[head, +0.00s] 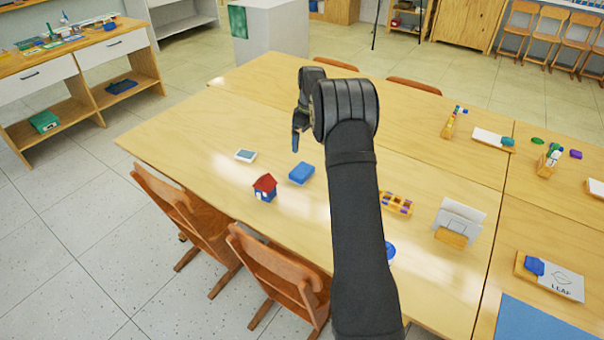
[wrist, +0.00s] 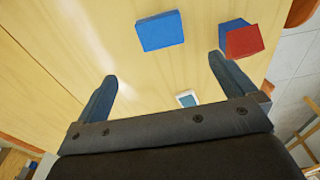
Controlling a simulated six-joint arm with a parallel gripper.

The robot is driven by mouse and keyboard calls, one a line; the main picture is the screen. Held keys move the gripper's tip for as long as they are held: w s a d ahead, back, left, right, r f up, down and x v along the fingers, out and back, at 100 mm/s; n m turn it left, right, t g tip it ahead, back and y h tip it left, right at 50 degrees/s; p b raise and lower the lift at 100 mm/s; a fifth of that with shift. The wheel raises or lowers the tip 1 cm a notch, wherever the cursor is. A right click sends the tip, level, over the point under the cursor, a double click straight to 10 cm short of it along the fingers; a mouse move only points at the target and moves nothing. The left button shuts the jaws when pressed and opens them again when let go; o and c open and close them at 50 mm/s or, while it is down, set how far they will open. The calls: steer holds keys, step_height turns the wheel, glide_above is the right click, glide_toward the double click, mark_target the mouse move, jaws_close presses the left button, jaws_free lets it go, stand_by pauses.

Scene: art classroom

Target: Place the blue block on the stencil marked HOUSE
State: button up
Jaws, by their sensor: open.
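A blue block (head: 302,173) lies flat on the wooden table, left of my arm. It also shows in the wrist view (wrist: 160,31), ahead of my fingertips and apart from them. My gripper (head: 297,142) is above the table, beyond the blue block in the head view. In the wrist view its two fingers (wrist: 162,67) are spread with nothing between them. I can read no HOUSE marking in either view. A small house model (head: 265,188) with a red roof and blue and white walls stands left of the block. It also shows in the wrist view (wrist: 243,40).
A small white-framed item (head: 246,156) lies near the block. Right of my arm are a wooden tray (head: 396,203), a white card on a stand (head: 457,221) and a LEAF card (head: 561,282). A blue round thing is partly hidden by my arm. The table's far left is clear.

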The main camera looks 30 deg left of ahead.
mark_target(302, 169)
steer(key=f, duration=0.5)
steer(key=a+f, duration=0.1)
steer(key=f, duration=1)
steer(key=shift+a, duration=0.3)
steer(key=shift+r, duration=0.1)
steer(key=c, duration=1)
